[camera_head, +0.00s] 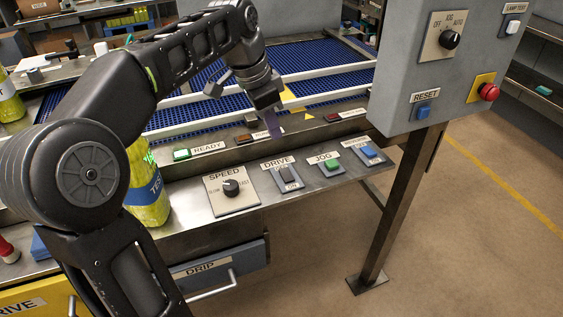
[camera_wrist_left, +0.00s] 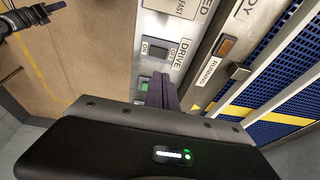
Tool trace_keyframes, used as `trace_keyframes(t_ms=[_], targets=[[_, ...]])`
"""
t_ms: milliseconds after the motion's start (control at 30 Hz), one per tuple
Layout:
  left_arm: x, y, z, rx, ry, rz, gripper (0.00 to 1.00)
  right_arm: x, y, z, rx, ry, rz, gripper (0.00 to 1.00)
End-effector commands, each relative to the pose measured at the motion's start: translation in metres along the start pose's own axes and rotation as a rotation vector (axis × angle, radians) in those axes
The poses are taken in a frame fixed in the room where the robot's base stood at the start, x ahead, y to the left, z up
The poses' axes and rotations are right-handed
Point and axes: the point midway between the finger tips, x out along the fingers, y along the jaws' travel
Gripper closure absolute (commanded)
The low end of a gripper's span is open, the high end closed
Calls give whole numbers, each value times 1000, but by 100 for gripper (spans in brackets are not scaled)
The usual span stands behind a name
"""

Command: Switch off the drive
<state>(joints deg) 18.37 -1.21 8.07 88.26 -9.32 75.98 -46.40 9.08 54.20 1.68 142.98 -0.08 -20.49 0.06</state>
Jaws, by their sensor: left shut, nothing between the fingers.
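The drive switch (camera_head: 287,174) is a dark rocker on a grey plate labelled DRIVE, with ON marked at its near end, on the sloping front panel. It also shows in the left wrist view (camera_wrist_left: 158,51), between its ON and OFF marks. Which side is pressed is too small to tell. My left gripper (camera_head: 274,134) is shut and empty, above the panel's back part near the RUNNING label, behind the drive switch and apart from it. Its closed fingers (camera_wrist_left: 161,80) show beside the DRIVE label in the wrist view. My right gripper is not in view.
The SPEED knob (camera_head: 231,188) is left of the drive switch; the green JOG button (camera_head: 331,164) and a blue button (camera_head: 369,152) are right. The READY lamp (camera_head: 182,154) is green. A grey control box (camera_head: 400,90) stands right. A yellow bottle (camera_head: 146,190) stands beside my arm.

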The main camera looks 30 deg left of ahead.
Motion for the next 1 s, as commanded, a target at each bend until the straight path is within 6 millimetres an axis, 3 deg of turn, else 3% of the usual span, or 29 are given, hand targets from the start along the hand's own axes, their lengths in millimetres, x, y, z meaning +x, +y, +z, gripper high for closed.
trace_keyframes(t_ms=[500, 700, 1000], targets=[[97, -1, 6, -1, -2, 2, 100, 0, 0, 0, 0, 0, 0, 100], [115, -3, 10, 1, 0, 0, 100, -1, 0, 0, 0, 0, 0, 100], [118, -3, 11, 1, 1, -1, 100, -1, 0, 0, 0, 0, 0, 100]])
